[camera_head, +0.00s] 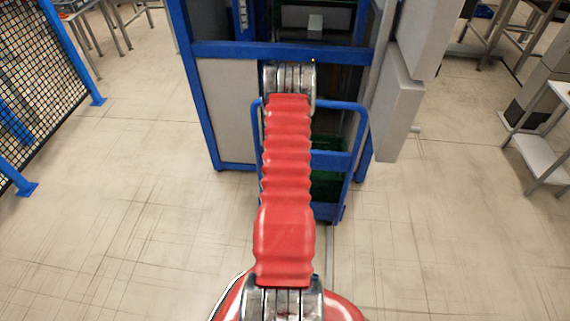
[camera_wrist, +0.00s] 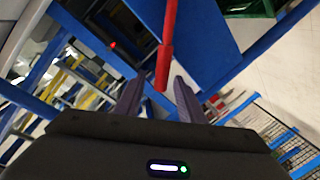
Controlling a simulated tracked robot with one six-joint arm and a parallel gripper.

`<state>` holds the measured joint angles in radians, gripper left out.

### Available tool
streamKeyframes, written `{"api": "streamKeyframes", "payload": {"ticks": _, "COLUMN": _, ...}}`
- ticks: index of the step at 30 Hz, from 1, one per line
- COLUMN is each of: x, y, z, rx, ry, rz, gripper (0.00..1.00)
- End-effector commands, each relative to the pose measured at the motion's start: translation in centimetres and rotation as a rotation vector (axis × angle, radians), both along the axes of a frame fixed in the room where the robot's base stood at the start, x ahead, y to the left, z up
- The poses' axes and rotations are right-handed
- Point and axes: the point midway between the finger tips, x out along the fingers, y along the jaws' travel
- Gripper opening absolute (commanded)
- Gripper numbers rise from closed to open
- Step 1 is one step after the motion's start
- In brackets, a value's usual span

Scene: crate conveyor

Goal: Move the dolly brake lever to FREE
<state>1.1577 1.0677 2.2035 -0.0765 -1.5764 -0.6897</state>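In the wrist view a red lever (camera_wrist: 166,50), thin with a thicker red end, comes down from the top edge in front of a blue panel. I take it for the dolly brake lever; no FREE mark is legible. My gripper (camera_wrist: 156,86) is open, with its two dark fingers apart. The lever's end shows between the fingertips; I cannot tell whether it touches either finger. In the head view the blue dolly (camera_head: 347,107) stands in front of me, partly hidden by my red arm. My gripper and the lever are hidden there.
A blue-framed station (camera_head: 222,49) with grey panels surrounds the dolly. Green crates show behind the dolly's rails (camera_head: 327,158). A grey box (camera_head: 396,113) juts out at right. A mesh fence (camera_head: 40,60) stands at left. The floor is clear on both sides.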

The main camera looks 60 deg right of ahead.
Motion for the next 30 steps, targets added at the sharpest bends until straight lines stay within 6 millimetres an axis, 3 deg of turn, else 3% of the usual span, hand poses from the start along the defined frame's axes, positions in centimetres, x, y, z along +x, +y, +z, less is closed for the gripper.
{"api": "streamKeyframes", "payload": {"ticks": 6, "x": -1.8, "y": 3.5, "z": 0.4, "rx": 0.002, "ry": 0.001, "rz": 0.001, "gripper": 0.36}}
{"api": "streamKeyframes", "payload": {"ticks": 13, "x": -3.1, "y": 6.1, "z": 0.8, "rx": 0.001, "ry": 0.000, "rz": 0.002, "gripper": 0.36}}
{"api": "streamKeyframes", "payload": {"ticks": 24, "x": -3.4, "y": 6.6, "z": 1.0, "rx": -0.002, "ry": -0.001, "rz": 0.002, "gripper": 0.36}}
{"api": "streamKeyframes", "payload": {"ticks": 30, "x": -2.8, "y": 6.5, "z": 1.3, "rx": 0.005, "ry": -0.001, "rz": 0.012, "gripper": 0.22}}
